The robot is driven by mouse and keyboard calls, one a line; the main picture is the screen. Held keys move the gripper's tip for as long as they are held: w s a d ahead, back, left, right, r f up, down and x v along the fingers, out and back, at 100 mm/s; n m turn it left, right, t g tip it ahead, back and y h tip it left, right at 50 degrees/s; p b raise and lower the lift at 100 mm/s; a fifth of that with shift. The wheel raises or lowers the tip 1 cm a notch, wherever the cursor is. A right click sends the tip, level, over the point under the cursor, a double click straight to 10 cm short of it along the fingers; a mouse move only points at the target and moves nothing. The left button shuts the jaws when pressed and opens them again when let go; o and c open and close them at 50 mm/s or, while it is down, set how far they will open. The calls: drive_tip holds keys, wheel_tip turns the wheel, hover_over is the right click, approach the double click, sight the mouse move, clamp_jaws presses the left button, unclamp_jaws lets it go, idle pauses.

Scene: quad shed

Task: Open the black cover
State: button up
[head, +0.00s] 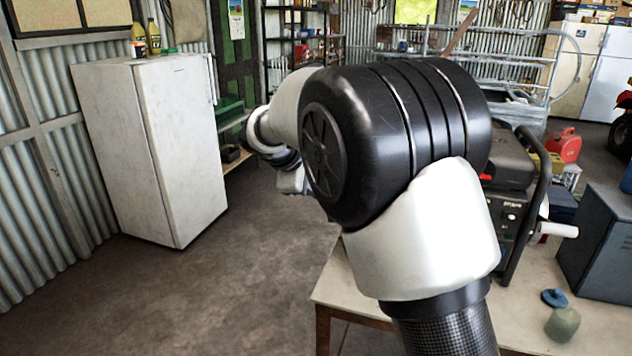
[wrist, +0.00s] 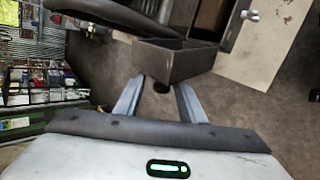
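My gripper (wrist: 160,82) is in the wrist view with its two grey fingers apart and nothing seen held between them. A dark grey box-like thing (wrist: 175,66) lies beyond the fingertips, apart from them as far as I can tell. A black curved part (wrist: 110,13) joins or overlaps it at the upper left; I cannot tell if this is the black cover. In the head view, a black machine (head: 508,205) with a black frame stands on the table, partly behind my arm. My arm hides much of the middle there, and the gripper's fingers cannot be made out.
A white fridge (head: 150,150) stands at the left. The table (head: 350,292) holds a blue-grey metal box (head: 600,250) and a greenish jar (head: 562,323). A red can (head: 565,146) is behind. The floor (head: 240,270) between fridge and table is clear.

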drive_tip(key=p+v, duration=0.2)
drive_tip(key=v, duration=1.5)
drive_tip(key=shift+s, duration=0.15)
drive_tip(key=shift+r, duration=0.1)
